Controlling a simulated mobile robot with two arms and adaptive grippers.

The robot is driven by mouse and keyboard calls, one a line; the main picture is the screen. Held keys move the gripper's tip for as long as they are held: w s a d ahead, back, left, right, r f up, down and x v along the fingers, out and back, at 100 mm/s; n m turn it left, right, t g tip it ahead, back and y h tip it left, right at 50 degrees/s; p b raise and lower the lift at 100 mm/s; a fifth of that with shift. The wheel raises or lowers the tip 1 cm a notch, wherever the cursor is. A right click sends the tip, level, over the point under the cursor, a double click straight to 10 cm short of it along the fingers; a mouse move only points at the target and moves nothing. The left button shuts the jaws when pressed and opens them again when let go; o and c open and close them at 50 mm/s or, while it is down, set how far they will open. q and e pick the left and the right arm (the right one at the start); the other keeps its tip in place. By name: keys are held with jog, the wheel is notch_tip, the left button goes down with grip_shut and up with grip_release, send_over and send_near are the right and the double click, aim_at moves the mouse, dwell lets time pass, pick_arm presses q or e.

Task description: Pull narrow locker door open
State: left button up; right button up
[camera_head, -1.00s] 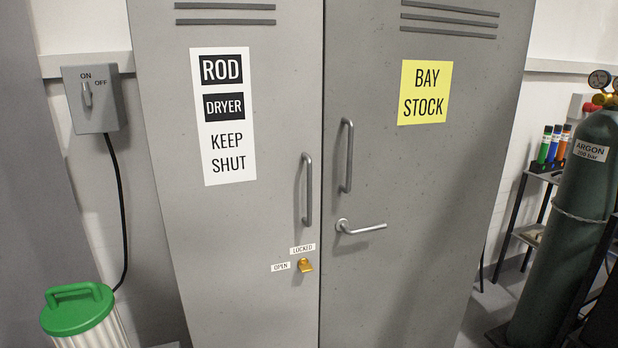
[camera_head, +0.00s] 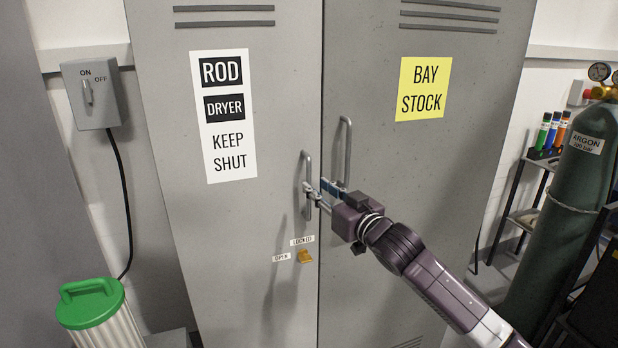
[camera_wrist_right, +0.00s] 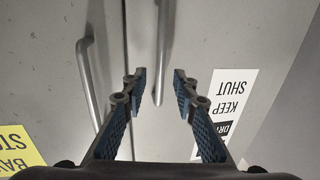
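The grey locker has two doors, both closed. The left door (camera_head: 220,260), marked ROD DRYER KEEP SHUT, looks slightly narrower and has an upright bar handle (camera_head: 308,166). The right door (camera_head: 440,170), marked BAY STOCK, has its own bar handle (camera_head: 347,145); its lever is hidden behind my gripper. My right gripper (camera_head: 318,190) is at the left door's handle. In the right wrist view, my right gripper (camera_wrist_right: 160,75) is open, with the left door's handle (camera_wrist_right: 163,45) between its fingertips; contact cannot be told. My left gripper is out of view.
A brass knob (camera_head: 305,257) sits below the left handle, beside LOCKED and OPEN labels. An argon cylinder (camera_head: 565,210) and a small rack (camera_head: 525,190) stand at right.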

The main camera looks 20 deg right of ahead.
aim_at(310, 182)
jog(key=shift+p+x, duration=0.7)
jog(key=shift+x, duration=1.75)
grip_shut()
